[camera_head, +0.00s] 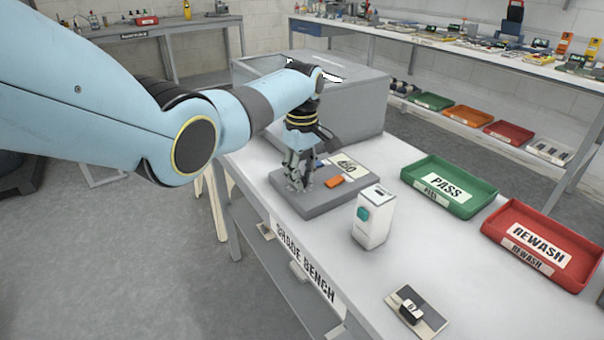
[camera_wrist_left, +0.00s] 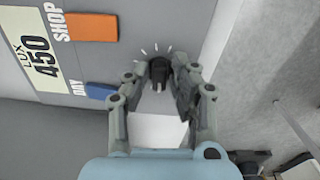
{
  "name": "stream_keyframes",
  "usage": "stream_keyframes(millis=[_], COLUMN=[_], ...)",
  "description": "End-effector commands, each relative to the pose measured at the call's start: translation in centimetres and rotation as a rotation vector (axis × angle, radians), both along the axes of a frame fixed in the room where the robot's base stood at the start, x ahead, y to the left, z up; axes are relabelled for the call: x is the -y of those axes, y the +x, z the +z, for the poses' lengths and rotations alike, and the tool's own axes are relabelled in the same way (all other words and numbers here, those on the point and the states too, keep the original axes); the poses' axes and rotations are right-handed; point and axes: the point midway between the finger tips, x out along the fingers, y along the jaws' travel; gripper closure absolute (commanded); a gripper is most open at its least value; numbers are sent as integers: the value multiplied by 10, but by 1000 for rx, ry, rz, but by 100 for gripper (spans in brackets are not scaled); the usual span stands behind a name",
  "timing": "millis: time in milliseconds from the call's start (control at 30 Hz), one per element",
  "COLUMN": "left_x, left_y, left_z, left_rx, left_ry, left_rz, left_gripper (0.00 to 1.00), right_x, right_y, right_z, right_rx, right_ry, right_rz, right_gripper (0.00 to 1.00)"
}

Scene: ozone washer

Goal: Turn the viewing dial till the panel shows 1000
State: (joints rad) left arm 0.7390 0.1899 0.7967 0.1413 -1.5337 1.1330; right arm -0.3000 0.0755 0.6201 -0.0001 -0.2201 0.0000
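The grey control panel (camera_head: 318,203) lies on the bench. Its display card (camera_head: 343,167) reads 450, and in the left wrist view the card (camera_wrist_left: 41,57) reads LUX 450. The viewing dial (camera_wrist_left: 159,72) is a small black knob with white tick marks around it. My left gripper (camera_head: 297,183) points down over the panel's near left part. In the left wrist view, the fingers of my left gripper (camera_wrist_left: 156,80) are apart, with the dial between their tips. I see a gap beside the dial, and cannot tell whether either finger touches it. My right gripper is not in view.
An orange SHOP button (camera_wrist_left: 91,26) and a blue DAY button (camera_wrist_left: 102,92) sit on the panel near the fingers. A white device (camera_head: 371,220), green PASS tray (camera_head: 483,207) and red REWASH tray (camera_head: 590,268) stand to the right. A grey booth (camera_head: 355,105) stands behind.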

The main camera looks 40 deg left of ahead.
Motion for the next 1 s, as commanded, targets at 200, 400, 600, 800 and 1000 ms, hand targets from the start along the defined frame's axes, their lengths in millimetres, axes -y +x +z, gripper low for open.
stream_keyframes(millis=[200, 400, 600, 800, 1000], left_x=[0, 0, 0, 0, -1], left_y=[0, 0, 0, -1, -1], left_z=[0, 0, 1, 2, 3], left_rx=[0, 0, 0, 0, 0], left_ry=[0, 0, 0, 0, -1], left_rz=[0, -4, -50, -168, -344], left_gripper=[100, 100, 100, 100, 100], right_x=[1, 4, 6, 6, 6], right_y=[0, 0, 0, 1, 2], right_z=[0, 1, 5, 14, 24], right_rx=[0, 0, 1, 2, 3], right_ry=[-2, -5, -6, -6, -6], right_rz=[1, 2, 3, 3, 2], right_gripper=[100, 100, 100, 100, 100])
